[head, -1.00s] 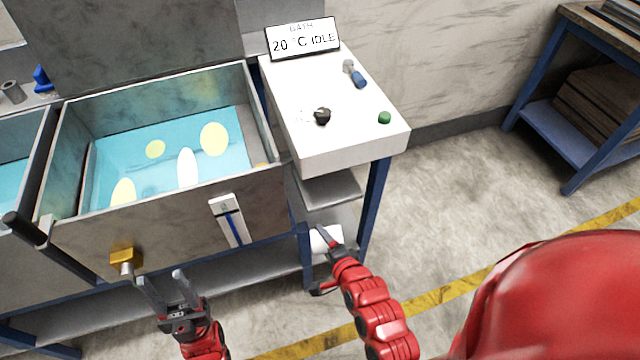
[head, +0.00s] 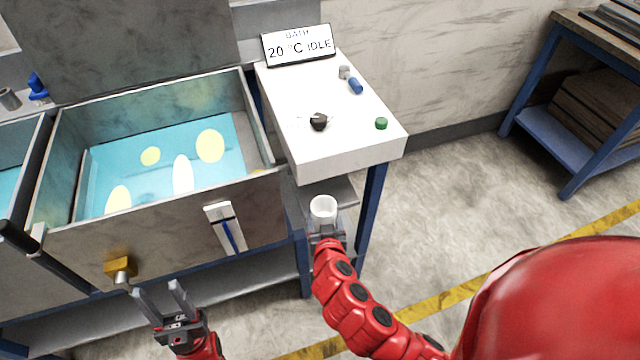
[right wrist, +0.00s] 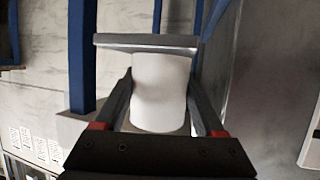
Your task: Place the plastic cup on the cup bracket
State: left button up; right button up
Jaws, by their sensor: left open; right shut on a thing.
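The white plastic cup (head: 323,207) is upright in my right gripper (head: 327,231), in front of the white side table. The right wrist view shows the cup (right wrist: 160,92) between the two fingers of my right gripper (right wrist: 163,100), which are shut on it. My left gripper (head: 158,289) is open and empty, below the brass tap (head: 120,267) on the bath's front. I cannot make out for certain which part is the cup bracket.
The bath tank (head: 170,225) holds blue liquid. A gauge with a blue tube (head: 225,228) is on its front. The white side table (head: 345,155) carries a display (head: 298,45) and several small items. A grey shelf (head: 343,187) sits under it.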

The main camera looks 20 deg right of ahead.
aim_at(320, 193)
jog(key=w, duration=0.3)
jog(key=w+d+p, duration=0.1)
jog(key=w, duration=0.1)
jog(key=w+d+p, duration=0.1)
jog(key=w, duration=0.2)
jog(key=shift+w, duration=0.3)
jog(key=shift+w+d+r+p, duration=0.1)
jog(key=shift+w+d+p, duration=0.05)
jog(key=shift+w, duration=0.45)
jog(key=shift+w+d+p, duration=0.1)
jog(key=shift+w+p, duration=0.05)
jog(key=shift+w, duration=0.4)
jog(key=shift+w+d+f, duration=0.1)
jog(key=shift+w+f, duration=0.15)
jog(key=shift+f, duration=0.6)
jog(key=o, duration=1.4)
jog(key=shift+f, duration=0.1)
